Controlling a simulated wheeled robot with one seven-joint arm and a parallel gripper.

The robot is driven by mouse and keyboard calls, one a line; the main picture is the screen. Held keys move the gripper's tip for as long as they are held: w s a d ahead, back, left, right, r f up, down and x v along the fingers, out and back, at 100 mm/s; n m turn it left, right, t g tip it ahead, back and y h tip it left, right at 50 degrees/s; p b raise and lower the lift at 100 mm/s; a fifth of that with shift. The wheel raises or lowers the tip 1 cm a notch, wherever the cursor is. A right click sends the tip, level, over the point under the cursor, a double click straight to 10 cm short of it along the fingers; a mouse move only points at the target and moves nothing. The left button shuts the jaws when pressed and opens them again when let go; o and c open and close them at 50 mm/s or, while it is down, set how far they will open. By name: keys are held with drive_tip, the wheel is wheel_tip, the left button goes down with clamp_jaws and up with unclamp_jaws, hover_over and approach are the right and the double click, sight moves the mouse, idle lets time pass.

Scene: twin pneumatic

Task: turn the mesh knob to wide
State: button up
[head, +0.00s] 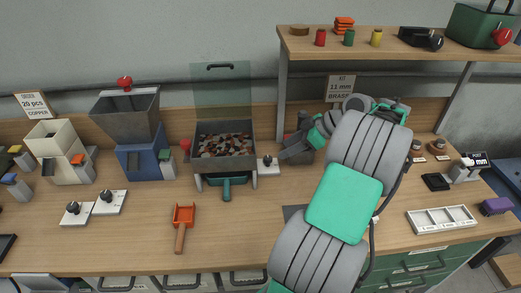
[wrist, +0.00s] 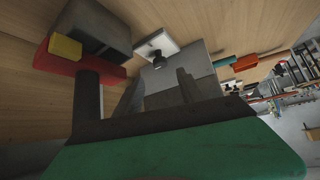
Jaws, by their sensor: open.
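A small black knob on a white base plate (head: 267,163) stands on the bench just right of the grey tray of mixed bits. No readable label or setting shows, so I cannot confirm that it is the mesh knob. My gripper (head: 286,149) is beside and slightly above it, at its right, apart from it as far as I can see. In the wrist view a black knob on a white plate (wrist: 155,54) lies beyond the fingers. My gripper (wrist: 138,98) is open there, with nothing seen between its fingers.
The grey tray of mixed bits (head: 197,165) stands left of the knob. Two more black knobs on white plates (head: 73,209) (head: 107,198) are at the left. An orange scoop (head: 183,216) lies in front. A shelf (head: 370,45) overhangs the right side. Bare bench (head: 235,225) is in front.

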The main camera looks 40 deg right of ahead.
sight(268, 158)
drive_tip(key=x, duration=0.7)
drive_tip(key=shift+w+a+f, duration=0.2)
drive_tip(key=shift+f, duration=0.05)
clamp_jaws()
